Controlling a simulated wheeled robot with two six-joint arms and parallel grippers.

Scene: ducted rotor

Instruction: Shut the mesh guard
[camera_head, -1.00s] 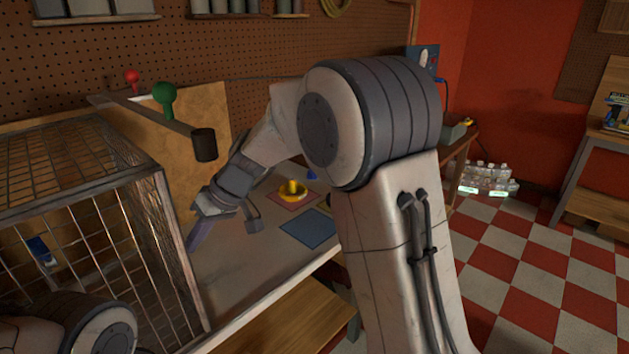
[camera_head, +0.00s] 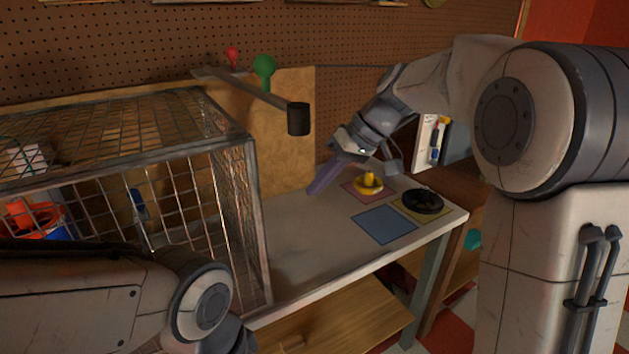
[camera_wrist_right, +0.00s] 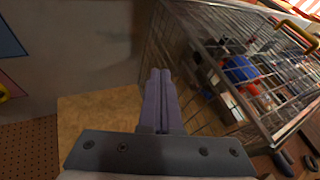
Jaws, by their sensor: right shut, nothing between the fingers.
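The mesh guard (camera_head: 122,172), a wire cage with a grey metal frame, stands at the left of the bench in the head view. In the right wrist view the mesh guard (camera_wrist_right: 208,72) fills the right side, with a yellow handle (camera_wrist_right: 298,30) at the upper right. I cannot tell which panel swings or how far it stands open. My right gripper (camera_head: 312,190) is shut and empty, above the bench to the right of the cage and apart from it. Its purple fingers (camera_wrist_right: 160,80) lie together in the wrist view. My left gripper is out of view; only its arm shows at lower left.
A bar with a black cylinder (camera_head: 299,119) and a green knob (camera_head: 264,68) stands behind the cage. A yellow part (camera_head: 369,184), a blue mat (camera_head: 384,225) and a black round part (camera_head: 423,201) lie on the right of the bench. Red and blue items show inside the cage.

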